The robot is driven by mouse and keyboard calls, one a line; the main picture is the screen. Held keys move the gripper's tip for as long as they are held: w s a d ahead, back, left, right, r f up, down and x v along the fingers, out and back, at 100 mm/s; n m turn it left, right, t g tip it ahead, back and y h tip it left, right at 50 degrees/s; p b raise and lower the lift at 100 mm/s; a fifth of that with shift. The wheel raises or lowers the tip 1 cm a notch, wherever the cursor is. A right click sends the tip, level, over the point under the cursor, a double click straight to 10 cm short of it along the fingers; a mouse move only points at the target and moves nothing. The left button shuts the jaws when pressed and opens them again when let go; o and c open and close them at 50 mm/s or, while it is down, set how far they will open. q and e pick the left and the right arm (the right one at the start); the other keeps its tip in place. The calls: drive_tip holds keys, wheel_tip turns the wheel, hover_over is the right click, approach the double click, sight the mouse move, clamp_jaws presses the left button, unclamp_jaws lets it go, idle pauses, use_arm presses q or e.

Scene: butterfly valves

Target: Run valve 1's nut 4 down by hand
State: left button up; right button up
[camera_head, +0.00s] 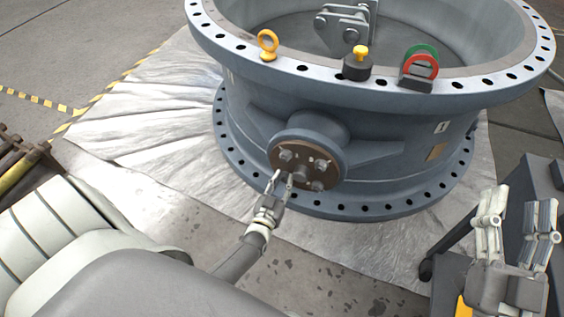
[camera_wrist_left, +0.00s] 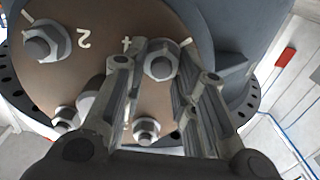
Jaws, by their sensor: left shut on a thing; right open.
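Valve 1 (camera_head: 385,135) is a large blue-grey ring body with a small "1" plate. Its brown round cover (camera_head: 303,162) carries several nuts on studs. In the left wrist view, nut 4 (camera_wrist_left: 160,63) sits between the fingers beside a painted mark that looks like a 4. Nut 2 (camera_wrist_left: 42,43) is at upper left, and another nut (camera_wrist_left: 146,128) shows below. My left gripper (camera_head: 283,177) reaches the cover and is shut on nut 4; in the head view its fingers partly hide the nut. My right gripper (camera_head: 518,200) is open and empty, away from the valve.
A yellow eyebolt (camera_head: 268,46), a dark block with a yellow knob (camera_head: 357,65) and red and green rings (camera_head: 421,66) are on the top flange. The valve stands on a silvery sheet (camera_head: 150,125). A dark cart-like unit (camera_head: 540,190) is at right.

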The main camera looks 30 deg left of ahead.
use_arm(q)
drive_tip(key=shift+m, duration=0.3)
use_arm(e)
drive_tip(key=shift+w+f, duration=0.1)
drive_tip(key=shift+f, duration=0.15)
use_arm(q)
drive_tip(key=o, duration=1)
drive_tip(key=v, duration=1.2)
drive_tip(key=shift+f, duration=0.1)
